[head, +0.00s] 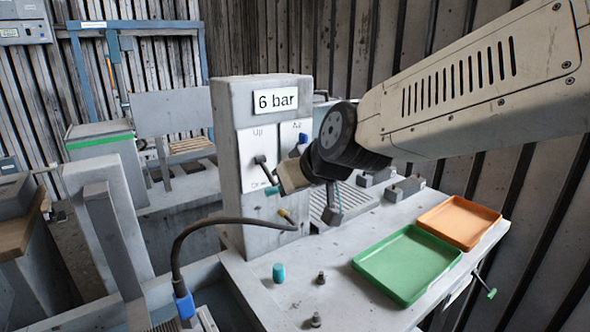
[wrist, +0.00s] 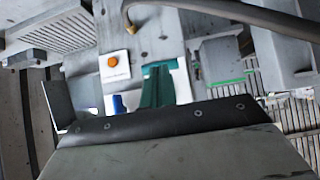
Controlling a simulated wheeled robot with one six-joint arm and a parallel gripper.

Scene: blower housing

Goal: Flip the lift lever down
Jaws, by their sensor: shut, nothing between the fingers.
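The lift lever (head: 264,168) is a dark handle on a white plate marked "Up" at the top, on the front of the grey "6 bar" housing (head: 230,130). Its thicker knob end is upper left and its shaft slants down right. My gripper (head: 272,190) is shut and empty, with its teal fingertips just below and right of the lever; I cannot tell whether they touch it. In the wrist view, the teal fingers (wrist: 158,85) are together before the white plates. I cannot make out the lever there.
A blue handle (head: 302,140) is on the "Air" plate, right beside my wrist. A hose (head: 215,222) curves below the panel. An orange button (wrist: 113,62) shows in the wrist view. A green tray (head: 362,262), an orange tray (head: 460,205) and a teal cylinder (head: 279,272) are on the bench.

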